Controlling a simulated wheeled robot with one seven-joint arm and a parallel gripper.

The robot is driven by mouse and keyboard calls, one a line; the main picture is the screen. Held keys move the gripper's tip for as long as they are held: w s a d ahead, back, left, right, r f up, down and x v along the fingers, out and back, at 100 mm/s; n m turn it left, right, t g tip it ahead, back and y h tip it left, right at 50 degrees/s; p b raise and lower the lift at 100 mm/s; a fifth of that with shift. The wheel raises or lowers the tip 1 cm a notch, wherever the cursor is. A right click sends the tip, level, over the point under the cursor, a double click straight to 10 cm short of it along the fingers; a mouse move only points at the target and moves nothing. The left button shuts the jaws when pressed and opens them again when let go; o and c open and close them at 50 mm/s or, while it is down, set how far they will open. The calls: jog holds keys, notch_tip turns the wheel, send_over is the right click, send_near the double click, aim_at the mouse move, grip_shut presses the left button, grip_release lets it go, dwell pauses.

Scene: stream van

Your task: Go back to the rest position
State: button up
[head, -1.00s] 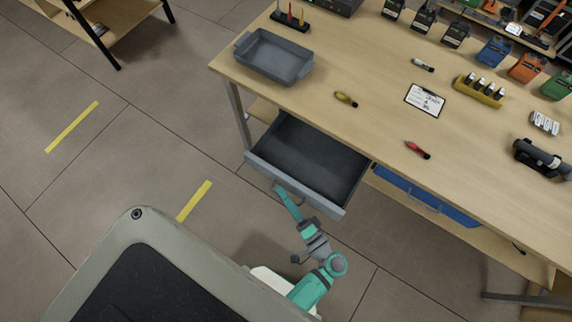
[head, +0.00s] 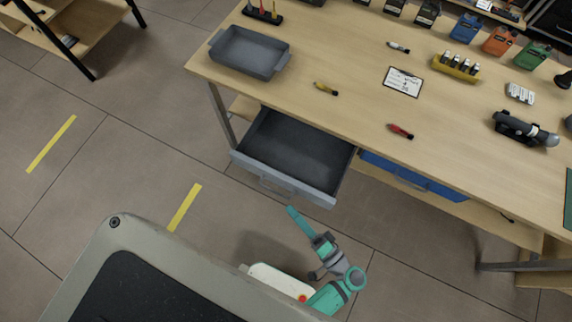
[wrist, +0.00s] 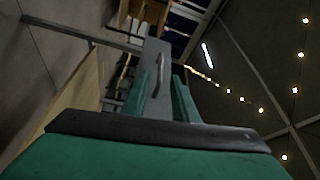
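My gripper (head: 293,213) is in front of the open grey drawer (head: 296,150), apart from its front panel and handle. In the wrist view the two teal fingers of my gripper (wrist: 160,95) stand apart with nothing held between them. The drawer's grey front (wrist: 153,55) and its handle show beyond the fingertips. The drawer is pulled out from under the left end of the workbench (head: 290,95) and looks empty inside.
On the bench are a grey tray (head: 248,52), a clipboard (head: 403,81), a yellow holder (head: 455,67), a red marker (head: 400,131) and a dark flashlight-like tool (head: 525,128). A closed blue drawer (head: 415,178) is at right. Open floor lies at left.

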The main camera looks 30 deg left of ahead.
jog(key=shift+s+d, duration=0.3)
jog(key=shift+d, duration=0.3)
jog(key=s+f+m+h, duration=0.3)
jog(key=s+f+h, duration=0.2)
jog(key=f+h, duration=0.55)
jog(key=s+d+n+t+h, duration=0.1)
jog(key=s+d+h, duration=0.2)
jog(key=d+h, duration=0.15)
notch_tip(320, 180, up, 25)
jog(key=w+n+t+h, duration=0.1)
jog(key=n+t+h, duration=0.1)
jog(key=n+t, duration=0.2)
jog(key=t, duration=0.3)
jog(key=shift+d+n, duration=0.4)
jog(key=shift+w+d, duration=0.1)
